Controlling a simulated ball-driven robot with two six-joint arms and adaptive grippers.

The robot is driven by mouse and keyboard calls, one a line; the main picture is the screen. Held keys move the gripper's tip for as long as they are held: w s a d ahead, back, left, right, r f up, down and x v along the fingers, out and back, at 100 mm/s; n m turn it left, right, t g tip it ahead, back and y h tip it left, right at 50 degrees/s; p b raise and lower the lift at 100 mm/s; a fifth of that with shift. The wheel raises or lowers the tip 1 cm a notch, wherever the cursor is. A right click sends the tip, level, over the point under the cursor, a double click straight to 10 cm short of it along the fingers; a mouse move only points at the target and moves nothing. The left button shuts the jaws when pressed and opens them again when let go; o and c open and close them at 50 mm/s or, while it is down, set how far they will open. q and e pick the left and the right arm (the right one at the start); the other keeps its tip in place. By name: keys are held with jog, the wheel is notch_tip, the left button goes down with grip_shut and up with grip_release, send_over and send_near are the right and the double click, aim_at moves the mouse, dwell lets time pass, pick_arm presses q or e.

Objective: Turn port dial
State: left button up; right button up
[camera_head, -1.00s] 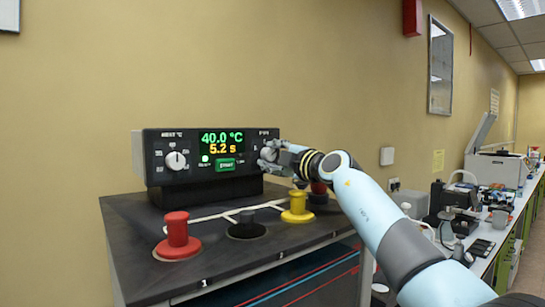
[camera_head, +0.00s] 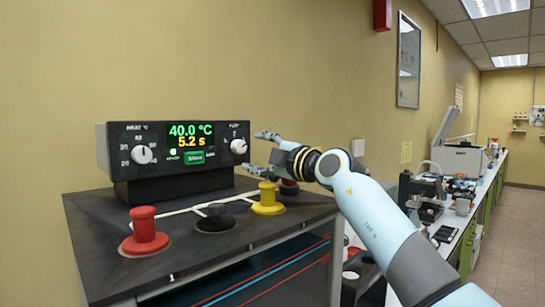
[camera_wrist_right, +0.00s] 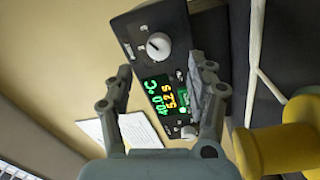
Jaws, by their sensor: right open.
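The port dial (camera_head: 238,146) is a round white knob at the right end of the black instrument's front (camera_head: 180,180). In the right wrist view it shows large and turned on its side near the top (camera_wrist_right: 158,45). My right gripper (camera_head: 262,152) is open, its fingers spread and pointing at the instrument's right end. It stands just right of the dial, apart from it, with nothing between the fingers. In the wrist view the fingertips (camera_wrist_right: 166,70) frame part of the panel below the dial. My left gripper is not in view.
A second knob, the heat dial (camera_head: 142,154), is at the panel's left. The display (camera_head: 190,134) reads 40.0 °C and 5.2 s. Red (camera_head: 144,232) and yellow (camera_head: 267,199) knobbed plugs stand on the dark bench top in front. A side bench (camera_head: 480,200) with equipment runs along the right.

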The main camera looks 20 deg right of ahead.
jog(key=v, duration=0.4)
jog(key=shift+s+d, duration=0.15)
jog(key=shift+s, duration=0.6)
